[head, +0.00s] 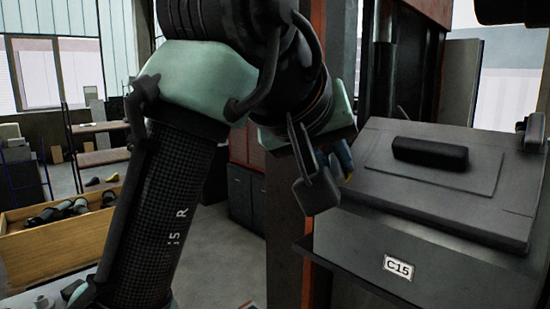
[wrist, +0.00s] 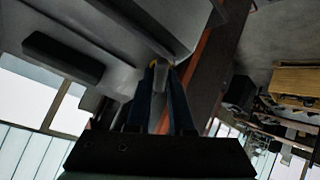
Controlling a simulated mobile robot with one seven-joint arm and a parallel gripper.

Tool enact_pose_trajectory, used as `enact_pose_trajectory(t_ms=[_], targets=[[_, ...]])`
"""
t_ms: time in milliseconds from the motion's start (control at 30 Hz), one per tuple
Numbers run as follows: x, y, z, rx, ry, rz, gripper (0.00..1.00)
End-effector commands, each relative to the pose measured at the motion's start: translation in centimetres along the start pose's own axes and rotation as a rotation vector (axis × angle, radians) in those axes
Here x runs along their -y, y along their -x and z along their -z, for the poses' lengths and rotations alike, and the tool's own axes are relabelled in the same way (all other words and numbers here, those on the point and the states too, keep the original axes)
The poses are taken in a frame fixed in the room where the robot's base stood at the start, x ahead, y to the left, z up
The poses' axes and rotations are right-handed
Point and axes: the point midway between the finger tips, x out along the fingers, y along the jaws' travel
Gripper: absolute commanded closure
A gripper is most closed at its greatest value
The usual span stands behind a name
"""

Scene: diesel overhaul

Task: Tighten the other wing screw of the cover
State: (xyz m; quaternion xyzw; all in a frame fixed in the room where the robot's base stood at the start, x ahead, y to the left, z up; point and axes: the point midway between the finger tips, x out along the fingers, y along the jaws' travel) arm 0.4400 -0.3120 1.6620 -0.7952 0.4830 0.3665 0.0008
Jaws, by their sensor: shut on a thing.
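The cover (head: 390,205) is a grey lid with a black handle (head: 430,153), at the right of the head view. In the wrist view its handle (wrist: 62,57) shows at the upper left. One wing screw (head: 534,128) stands at the cover's right edge. My gripper (head: 345,160) is at the cover's left edge, partly hidden behind my wrist. In the wrist view my gripper (wrist: 160,68) has its blue fingers closed around a small grey piece (wrist: 158,78), which looks like the left wing screw. The fingers hide most of it, so its angle cannot be told.
A wooden crate (head: 50,245) with parts and shelves (head: 100,140) are at the left. Open floor lies between.

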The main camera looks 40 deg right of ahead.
Motion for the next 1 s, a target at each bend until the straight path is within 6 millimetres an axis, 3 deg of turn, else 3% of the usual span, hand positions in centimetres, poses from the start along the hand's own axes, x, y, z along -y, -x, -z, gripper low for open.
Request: enact_pose_trajectory(t_ms=[233,600,1000], targets=[[0.10,-0.19,-0.31,0.014,-0.042,-0.014,1.00],[0.04,-0.23,-0.33,0.014,-0.358,-0.133,1.00],[0.05,-0.24,-0.30,0.014,-0.404,-0.149,1.00]])
